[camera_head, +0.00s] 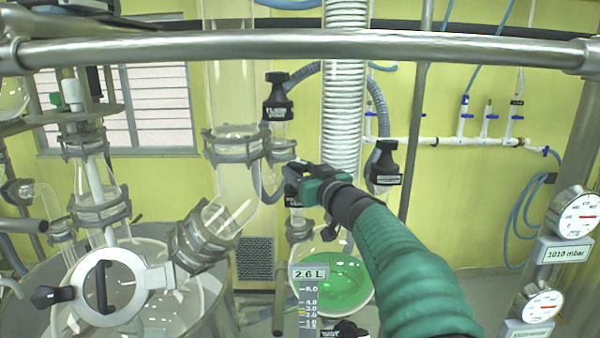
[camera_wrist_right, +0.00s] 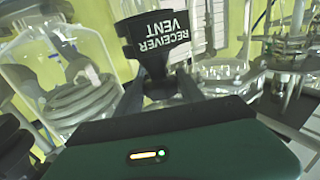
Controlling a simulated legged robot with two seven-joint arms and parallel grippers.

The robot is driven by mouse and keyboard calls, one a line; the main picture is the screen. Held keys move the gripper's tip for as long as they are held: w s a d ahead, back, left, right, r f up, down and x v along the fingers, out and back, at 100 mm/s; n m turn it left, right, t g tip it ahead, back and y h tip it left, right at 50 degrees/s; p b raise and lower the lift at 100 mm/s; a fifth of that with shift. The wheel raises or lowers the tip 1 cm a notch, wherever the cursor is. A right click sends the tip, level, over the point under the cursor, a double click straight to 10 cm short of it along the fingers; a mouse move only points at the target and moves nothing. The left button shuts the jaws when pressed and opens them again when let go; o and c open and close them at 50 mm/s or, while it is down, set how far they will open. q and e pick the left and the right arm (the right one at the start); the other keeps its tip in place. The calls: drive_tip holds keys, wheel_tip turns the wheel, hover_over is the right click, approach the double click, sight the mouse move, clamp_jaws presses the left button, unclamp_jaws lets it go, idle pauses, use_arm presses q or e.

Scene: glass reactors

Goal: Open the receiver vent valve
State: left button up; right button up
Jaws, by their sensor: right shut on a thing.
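The receiver vent valve has a black handle (camera_wrist_right: 158,35) lettered "RECEIVER VENT", upside down in the right wrist view. My right gripper (camera_wrist_right: 155,88) is shut on this handle at its narrow lower part. In the head view my right gripper (camera_head: 297,178) reaches in from the lower right on a green arm, to the glasswork above the receiver (camera_head: 335,283). There the gripper mostly hides the handle, and I cannot tell the valve's position. The receiver is a round glass flask with green liquid, with a "2.6 L" scale (camera_head: 308,295) in front. My left gripper is not in view.
Two other black labelled valve handles hang close by, one up left (camera_head: 277,103) and one at the right (camera_head: 383,165). A metal rail (camera_head: 300,45) crosses the top. A large glass vessel (camera_head: 140,290) stands at left. Pressure gauges (camera_head: 573,215) are at far right.

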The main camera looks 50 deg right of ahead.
drive_tip(key=o, duration=1.1)
drive_tip(key=shift+c, duration=0.2)
drive_tip(key=shift+s, duration=0.1)
drive_tip(key=shift+s, duration=0.1)
drive_tip(key=p+v, duration=1.3)
drive_tip(key=v, duration=0.3)
drive_tip(key=shift+s, duration=0.45)
drive_tip(key=shift+w+f, duration=0.1)
